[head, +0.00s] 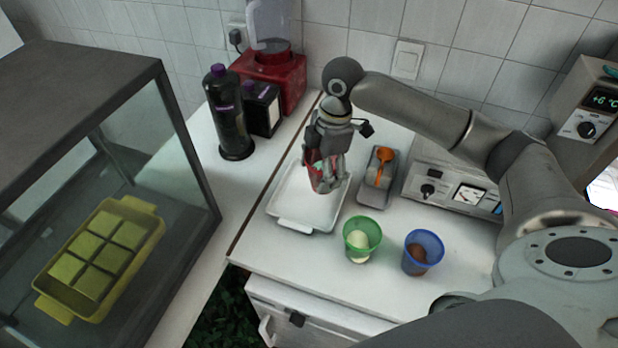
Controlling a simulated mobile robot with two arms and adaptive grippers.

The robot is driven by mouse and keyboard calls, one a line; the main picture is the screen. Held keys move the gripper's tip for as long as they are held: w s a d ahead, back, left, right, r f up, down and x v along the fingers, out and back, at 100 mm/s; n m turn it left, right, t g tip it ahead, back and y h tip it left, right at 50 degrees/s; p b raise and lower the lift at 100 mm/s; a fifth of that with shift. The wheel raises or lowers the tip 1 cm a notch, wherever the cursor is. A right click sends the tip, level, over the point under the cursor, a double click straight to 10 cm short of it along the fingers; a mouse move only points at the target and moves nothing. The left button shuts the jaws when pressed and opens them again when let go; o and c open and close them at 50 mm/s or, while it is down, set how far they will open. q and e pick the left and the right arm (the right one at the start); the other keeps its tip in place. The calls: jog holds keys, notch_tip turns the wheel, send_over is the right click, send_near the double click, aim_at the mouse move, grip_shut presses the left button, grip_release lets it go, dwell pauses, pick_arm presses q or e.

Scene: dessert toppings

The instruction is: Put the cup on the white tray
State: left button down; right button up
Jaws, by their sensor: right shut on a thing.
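My right gripper (329,182) is shut on a red cup (315,172) at the white tray (290,206). The cup looks upright and is partly hidden behind the fingers. It is over the tray's right half; I cannot tell whether its base touches the tray. A green cup (361,240) with pale contents and a blue cup (422,252) with brown contents stand on the counter, in front and to the right of the tray. My left gripper is not in view.
A grey holder (374,199) with an orange scoop (383,166) lies right of the tray. A control unit (452,185) stands further right. A dark bottle (231,113) and red blender (270,74) stand behind left. A glass case (110,180) fills the left. The tray's left half is bare.

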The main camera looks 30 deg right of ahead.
jog(key=w+f, duration=0.1)
jog(key=f, duration=0.1)
jog(key=w+f, duration=0.2)
jog(key=w+f+p, duration=0.1)
jog(key=w, duration=0.1)
jog(key=shift+a+f, duration=0.25)
jog(key=shift+f, duration=0.15)
notch_tip(320, 180, down, 2)
jog(key=shift+s+f+p, duration=0.1)
jog(key=shift+f+p, duration=0.05)
jog(key=shift+p, duration=0.5)
jog(key=shift+f, duration=0.45)
jog(key=o, duration=1.1)
jog(key=r+b, duration=0.1)
jog(key=r, duration=0.3)
jog(key=d+r, duration=0.1)
jog(key=r, duration=0.3)
jog(key=r+b, duration=0.1)
jog(key=r, duration=0.3)
jog(key=shift+d+b, duration=0.35)
jog(key=shift+d, duration=0.05)
jog(key=shift+s+f, duration=0.1)
